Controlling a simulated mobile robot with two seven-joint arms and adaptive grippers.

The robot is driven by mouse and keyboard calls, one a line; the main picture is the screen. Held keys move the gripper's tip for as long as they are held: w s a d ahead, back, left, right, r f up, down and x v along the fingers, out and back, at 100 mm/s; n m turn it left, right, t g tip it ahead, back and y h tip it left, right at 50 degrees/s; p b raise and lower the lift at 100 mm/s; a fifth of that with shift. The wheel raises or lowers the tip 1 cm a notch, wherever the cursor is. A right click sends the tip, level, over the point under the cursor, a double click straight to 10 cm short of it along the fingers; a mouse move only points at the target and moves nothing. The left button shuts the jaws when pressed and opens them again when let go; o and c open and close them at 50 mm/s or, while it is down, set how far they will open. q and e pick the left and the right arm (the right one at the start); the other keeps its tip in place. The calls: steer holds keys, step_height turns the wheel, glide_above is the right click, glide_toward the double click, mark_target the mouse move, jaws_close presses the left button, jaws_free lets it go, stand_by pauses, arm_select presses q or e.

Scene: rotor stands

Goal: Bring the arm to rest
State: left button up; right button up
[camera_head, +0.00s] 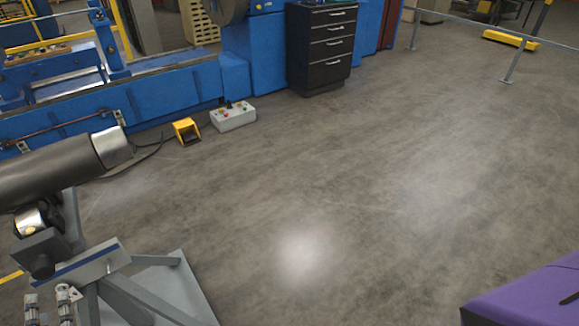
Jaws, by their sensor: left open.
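A dark rotor shaft (60,170) with a bright metal end comes in from the left edge. It lies across a grey rotor stand (150,290) with a metal roller under the shaft. My left gripper (47,304) shows only partly at the bottom left, low in front of the stand. Its two metal fingers are apart, with nothing seen between them. The rest of it is cut off by the picture's edge. My right gripper is out of view.
A blue machine bed (140,100) runs along the upper left. A yellow foot pedal (187,130) and a grey control box (233,117) lie before it. A black drawer cabinet (322,48) stands behind. A purple surface (530,295) fills the lower right corner. The middle floor is clear.

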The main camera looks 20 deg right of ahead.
arm_select(q)
steer(key=shift+s+d, duration=0.15)
steer(key=shift+s, duration=0.35)
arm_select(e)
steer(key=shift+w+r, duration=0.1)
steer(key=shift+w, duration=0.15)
arm_select(q)
steer(key=s+d+f+n+g+h+p, duration=0.2)
steer(key=s+d+f+n+g, duration=0.3)
steer(key=s+f+n, duration=0.5)
steer(key=s+d+f+n+g+h+p, duration=0.1)
steer(key=s+d+f+n+g, duration=0.1)
steer(key=s+d+n, duration=0.3)
steer(key=s+d+f+n+g+h+p, duration=0.1)
steer(key=s+d+f+n, duration=0.4)
steer(key=s, duration=0.6)
steer(key=shift+s+d+n+g+h+p, duration=0.15)
steer(key=shift+d+n+g+h+p, duration=0.2)
steer(key=shift+n, duration=0.95)
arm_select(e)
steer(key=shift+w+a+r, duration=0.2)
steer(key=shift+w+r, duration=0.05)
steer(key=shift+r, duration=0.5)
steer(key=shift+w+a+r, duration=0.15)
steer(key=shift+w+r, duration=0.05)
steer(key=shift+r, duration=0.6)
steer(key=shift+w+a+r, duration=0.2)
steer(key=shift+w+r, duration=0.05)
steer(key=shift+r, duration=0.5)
